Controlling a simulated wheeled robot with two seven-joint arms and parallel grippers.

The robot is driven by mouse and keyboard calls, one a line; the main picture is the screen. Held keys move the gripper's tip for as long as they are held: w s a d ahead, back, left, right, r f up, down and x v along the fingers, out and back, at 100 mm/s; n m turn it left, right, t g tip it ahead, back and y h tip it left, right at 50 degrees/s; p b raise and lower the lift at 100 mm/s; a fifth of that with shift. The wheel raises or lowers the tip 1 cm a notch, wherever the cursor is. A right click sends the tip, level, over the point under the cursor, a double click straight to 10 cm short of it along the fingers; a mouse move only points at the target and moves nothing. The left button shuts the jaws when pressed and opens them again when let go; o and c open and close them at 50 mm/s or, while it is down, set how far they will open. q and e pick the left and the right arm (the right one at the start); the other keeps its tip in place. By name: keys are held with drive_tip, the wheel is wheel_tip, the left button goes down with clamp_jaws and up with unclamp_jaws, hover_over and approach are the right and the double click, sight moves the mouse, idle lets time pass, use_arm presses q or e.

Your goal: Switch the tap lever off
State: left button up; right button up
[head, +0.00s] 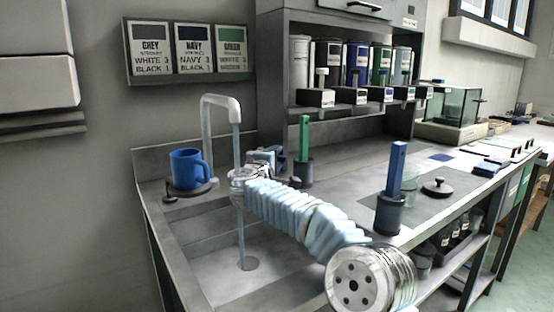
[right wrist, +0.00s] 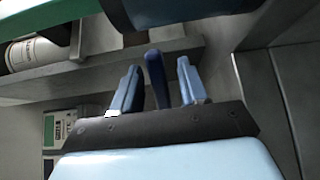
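The grey tap (head: 221,101) arches over the sink in the head view. A stream of water (head: 240,215) runs from its spout down to the drain. My right gripper (head: 265,158) is beyond the sink's near side, right of the tap, partly hidden by my own arm. In the right wrist view its two light-blue fingers (right wrist: 158,88) stand apart. A dark blue upright piece (right wrist: 155,80), which looks like the tap lever, is between them with a gap on each side. The lever cannot be made out in the head view. My left gripper is not in view.
A blue mug (head: 188,169) stands on a small stand (head: 180,192) left of the tap. A green bar (head: 304,137) and a blue bar (head: 396,168) stand in dark holders on the counter. A shelf with several cans is behind.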

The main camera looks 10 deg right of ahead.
drive_tip(key=shift+s, duration=0.1)
drive_tip(key=shift+s+a, duration=0.25)
drive_tip(key=b+v, duration=0.4)
drive_tip(key=v, duration=0.9)
